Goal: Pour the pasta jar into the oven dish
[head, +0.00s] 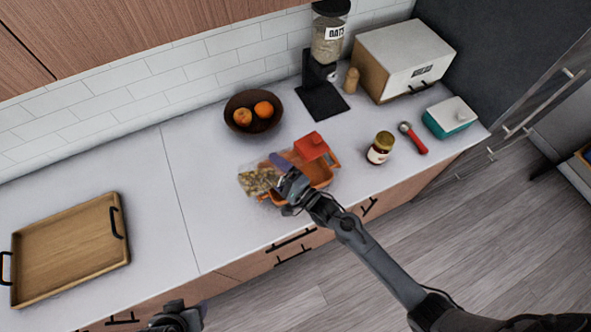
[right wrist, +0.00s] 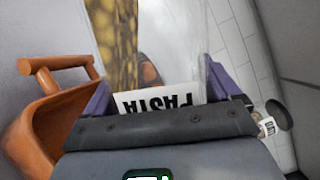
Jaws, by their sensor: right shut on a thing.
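The clear pasta jar (head: 258,181) with a white PASTA label (right wrist: 160,100) is in my right gripper (head: 281,168), whose purple fingers grip its sides in the right wrist view (right wrist: 155,95). The jar is tilted well over, with the pasta (right wrist: 124,40) showing through its wall. The orange oven dish (head: 321,173) stands on the counter, partly hidden by my right gripper and the jar. Its handle and wall (right wrist: 55,63) show at left in the right wrist view. I cannot tell whether pasta is inside the dish. My left gripper (head: 178,318) is at the bottom edge, partly cut off.
A red knobbed object (head: 311,146) is close behind the dish. A fruit bowl (head: 237,125) is behind. A wooden tray (head: 70,250) is at left; the counter between is clear.

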